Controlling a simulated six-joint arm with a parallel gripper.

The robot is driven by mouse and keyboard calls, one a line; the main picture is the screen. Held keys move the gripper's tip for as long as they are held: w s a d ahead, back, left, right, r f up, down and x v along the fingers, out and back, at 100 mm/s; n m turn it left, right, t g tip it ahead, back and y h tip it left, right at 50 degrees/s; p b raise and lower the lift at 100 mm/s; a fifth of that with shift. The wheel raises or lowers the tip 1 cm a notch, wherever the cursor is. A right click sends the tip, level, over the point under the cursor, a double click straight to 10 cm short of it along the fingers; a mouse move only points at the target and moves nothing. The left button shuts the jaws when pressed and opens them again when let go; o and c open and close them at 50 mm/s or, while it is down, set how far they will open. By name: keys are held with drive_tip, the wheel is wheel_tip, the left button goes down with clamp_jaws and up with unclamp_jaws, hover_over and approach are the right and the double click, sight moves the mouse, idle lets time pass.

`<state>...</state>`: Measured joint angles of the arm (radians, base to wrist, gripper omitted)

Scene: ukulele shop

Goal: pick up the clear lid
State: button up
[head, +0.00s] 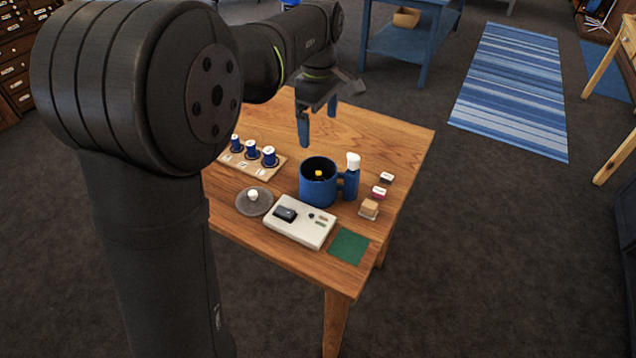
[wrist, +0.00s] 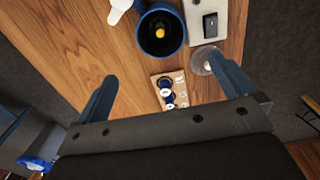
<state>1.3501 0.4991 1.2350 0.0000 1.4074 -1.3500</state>
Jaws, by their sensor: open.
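The clear lid (head: 243,208), a round greyish see-through disc with a white knob, lies flat on the wooden table near its left edge. In the wrist view the lid (wrist: 199,62) shows partly, with the right finger covering some of it. My gripper (head: 318,122) is open and empty above the far part of the table, behind the blue mug and apart from the lid. In the wrist view my gripper (wrist: 164,68) has its fingers spread wide, with nothing between them but table and objects below.
A blue mug (head: 315,192) stands mid-table, with a white-capped blue bottle (head: 351,180) beside it. A pale box (head: 300,232) sits right of the lid. A wooden holder (head: 233,160) with blue spools stands behind it. A green square (head: 349,247) and small blocks lie to the right.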

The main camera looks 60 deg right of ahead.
drive_tip(key=shift+c, duration=0.4)
drive_tip(key=shift+w, duration=0.1)
drive_tip(key=m, duration=1.4)
hover_over(252, 192)
wheel_tip(252, 192, down, 4)
wheel_tip(252, 192, down, 11)
drive_tip(key=shift+d+f, duration=0.1)
drive_tip(key=shift+d, duration=0.05)
drive_tip(key=shift+f, duration=2.75)
drive_tip(key=c, duration=0.6)
